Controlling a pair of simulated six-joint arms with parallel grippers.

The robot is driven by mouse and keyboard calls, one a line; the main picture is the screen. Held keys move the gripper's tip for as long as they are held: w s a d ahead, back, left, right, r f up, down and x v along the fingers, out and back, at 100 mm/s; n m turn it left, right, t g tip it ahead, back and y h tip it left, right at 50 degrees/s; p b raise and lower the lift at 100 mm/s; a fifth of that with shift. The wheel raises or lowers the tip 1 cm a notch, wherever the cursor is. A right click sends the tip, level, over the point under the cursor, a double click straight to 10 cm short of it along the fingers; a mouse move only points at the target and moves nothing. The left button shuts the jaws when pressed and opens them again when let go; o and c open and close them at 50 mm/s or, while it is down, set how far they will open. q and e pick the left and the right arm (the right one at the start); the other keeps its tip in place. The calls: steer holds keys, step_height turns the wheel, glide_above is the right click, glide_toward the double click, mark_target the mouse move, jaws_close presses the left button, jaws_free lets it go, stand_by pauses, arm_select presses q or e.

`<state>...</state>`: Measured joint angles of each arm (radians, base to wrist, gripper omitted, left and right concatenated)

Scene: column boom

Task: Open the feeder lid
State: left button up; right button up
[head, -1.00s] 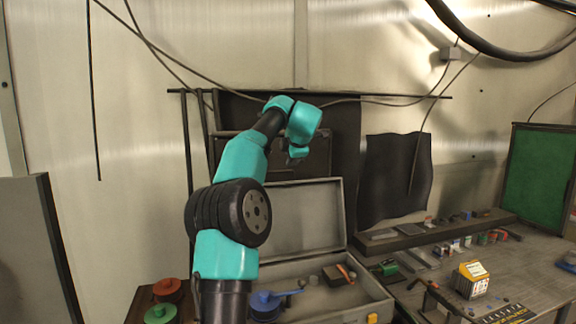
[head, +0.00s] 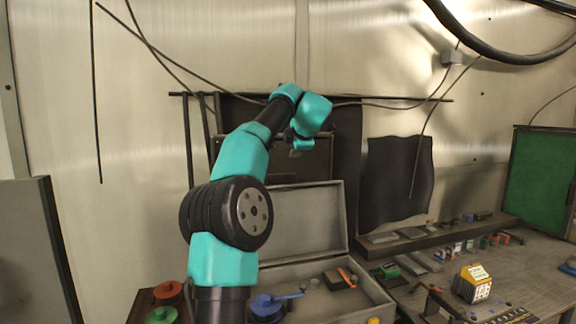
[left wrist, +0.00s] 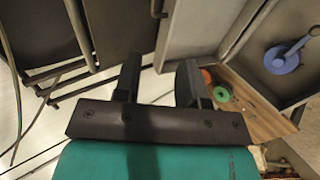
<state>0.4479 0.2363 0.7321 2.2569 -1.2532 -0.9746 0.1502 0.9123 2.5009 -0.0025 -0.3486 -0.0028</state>
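Nothing in view is plainly marked as the feeder. A grey open case (head: 378,309) stands at lower centre with its grey lid (head: 300,218) upright behind it; the lid also shows in the left wrist view (left wrist: 200,25). A small yellow-and-white house-shaped box (head: 471,284) sits on the bench at right; I cannot tell whether it is the feeder. My left arm rises in front of the case, its wrist above the lid. In the left wrist view my left gripper (left wrist: 160,62) is open and empty, its fingers apart. My right gripper is not in view.
A blue pot with a handle (head: 265,306) and a dark block are in the case. Red (head: 168,291) and green (head: 161,316) round lids lie at left. Dark panels (head: 398,180) hang behind. Small items line the bench shelf; a green board (head: 540,185) stands at far right.

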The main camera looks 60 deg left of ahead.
arm_select(q)
steer(key=w+a+r+m+t+y, duration=0.5)
steer(key=w+a+m+y, duration=0.15)
steer(key=y, duration=0.25)
steer(key=w+d+f+m+t+h, duration=0.1)
steer(key=w+d+m+t+h, duration=0.3)
steer(key=m+t, duration=0.55)
steer(key=w+d+f+m+g+h, duration=0.2)
steer(key=w+f+m+h, duration=0.1)
steer(key=f+m+h, duration=0.3)
steer(key=w+d+f+m+g+h, duration=0.2)
steer(key=w+f+m+h, duration=0.15)
steer(key=f+m, duration=0.4)
steer(key=s+a+f+m+g+y, duration=0.1)
steer(key=s+f+m+g, duration=0.2)
steer(key=f+g, duration=0.25)
steer(key=s+a+r+g+y, duration=0.1)
steer(key=s+r+g+y, duration=0.4)
steer(key=g+y, duration=0.3)
steer(key=shift+s+r+g+y, duration=0.3)
steer(key=shift+s+g+y, duration=0.1)
steer(key=shift+s, duration=0.15)
